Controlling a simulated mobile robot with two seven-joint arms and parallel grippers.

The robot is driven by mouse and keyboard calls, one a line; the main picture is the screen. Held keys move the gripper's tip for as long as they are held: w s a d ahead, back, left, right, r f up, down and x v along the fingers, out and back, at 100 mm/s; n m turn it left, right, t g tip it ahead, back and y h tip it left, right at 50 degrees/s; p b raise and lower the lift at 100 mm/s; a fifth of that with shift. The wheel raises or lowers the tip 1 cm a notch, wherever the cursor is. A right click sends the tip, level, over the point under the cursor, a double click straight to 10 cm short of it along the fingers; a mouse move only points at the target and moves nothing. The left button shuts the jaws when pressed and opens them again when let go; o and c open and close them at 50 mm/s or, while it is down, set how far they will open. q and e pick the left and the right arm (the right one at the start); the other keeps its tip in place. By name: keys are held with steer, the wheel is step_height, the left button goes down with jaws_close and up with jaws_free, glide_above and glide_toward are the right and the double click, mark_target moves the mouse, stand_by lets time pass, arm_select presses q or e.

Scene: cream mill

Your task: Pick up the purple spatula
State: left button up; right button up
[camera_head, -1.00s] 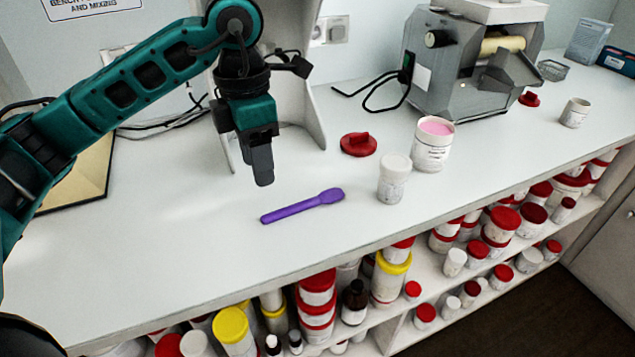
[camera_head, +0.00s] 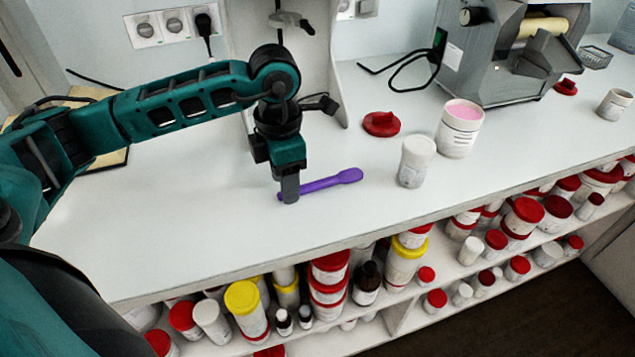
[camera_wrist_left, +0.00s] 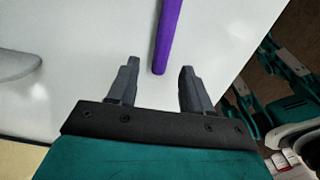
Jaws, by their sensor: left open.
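The purple spatula (camera_head: 334,182) lies flat on the white bench, its broad end to the right. My left gripper (camera_head: 290,196) points down at the handle end, on the left, and hides part of that end in the head view. In the left wrist view the spatula's handle (camera_wrist_left: 168,38) runs from the top edge down to its end, which lies just ahead of and between the two open fingers of my left gripper (camera_wrist_left: 158,82). The fingers are apart and hold nothing. My right gripper is not in view.
A white jar (camera_head: 416,162), an open jar of pink cream (camera_head: 460,128) and a red lid (camera_head: 381,124) stand to the right. A grey mill (camera_head: 510,60) is behind them. The bench (camera_head: 200,225) is clear in front. Lidded jars fill the shelf below.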

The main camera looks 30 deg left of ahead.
arm_select(q)
steer(key=shift+f, duration=0.9)
steer(key=shift+c, duration=0.2)
jaws_close()
